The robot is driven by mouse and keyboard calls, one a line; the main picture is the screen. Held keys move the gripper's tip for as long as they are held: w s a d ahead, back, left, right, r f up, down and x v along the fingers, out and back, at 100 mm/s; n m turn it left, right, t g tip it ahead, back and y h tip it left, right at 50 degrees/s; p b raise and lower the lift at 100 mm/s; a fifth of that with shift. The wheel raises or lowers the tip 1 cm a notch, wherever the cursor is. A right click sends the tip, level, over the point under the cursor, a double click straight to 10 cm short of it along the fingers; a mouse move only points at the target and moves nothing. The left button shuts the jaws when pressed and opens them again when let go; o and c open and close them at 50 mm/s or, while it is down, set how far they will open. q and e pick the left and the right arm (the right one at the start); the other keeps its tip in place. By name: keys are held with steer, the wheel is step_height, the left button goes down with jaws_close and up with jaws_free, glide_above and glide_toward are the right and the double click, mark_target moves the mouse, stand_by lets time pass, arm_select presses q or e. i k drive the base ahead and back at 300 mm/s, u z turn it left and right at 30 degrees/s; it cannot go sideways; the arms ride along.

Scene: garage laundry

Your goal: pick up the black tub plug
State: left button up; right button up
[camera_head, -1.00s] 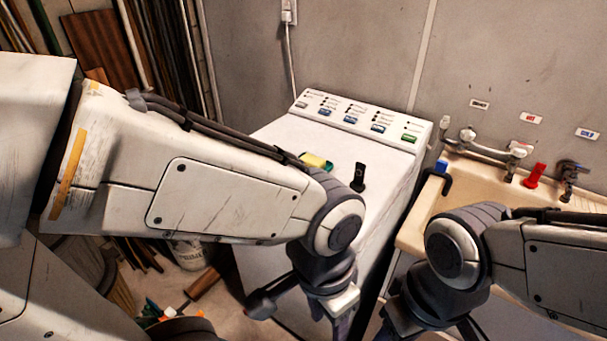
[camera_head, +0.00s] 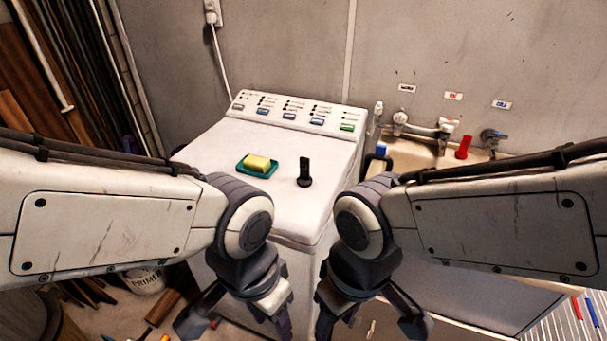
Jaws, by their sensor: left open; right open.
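My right gripper (camera_head: 370,330) is open and empty, low and to the right of the left one. Both are well apart from the plug, which is fully in view.
The machine's control panel (camera_head: 298,112) rises behind. A sink (camera_head: 415,152) with a red tap handle (camera_head: 463,148) stands at the right, partly hidden by my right arm. The machine top around the plug is clear.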

mark_target(305, 180)
steer(key=k, duration=0.45)
steer(key=u, duration=0.75)
steer(key=i, duration=0.9)
steer(key=z, duration=0.65)
steer(key=i, duration=0.5)
steer(key=z, duration=0.45)
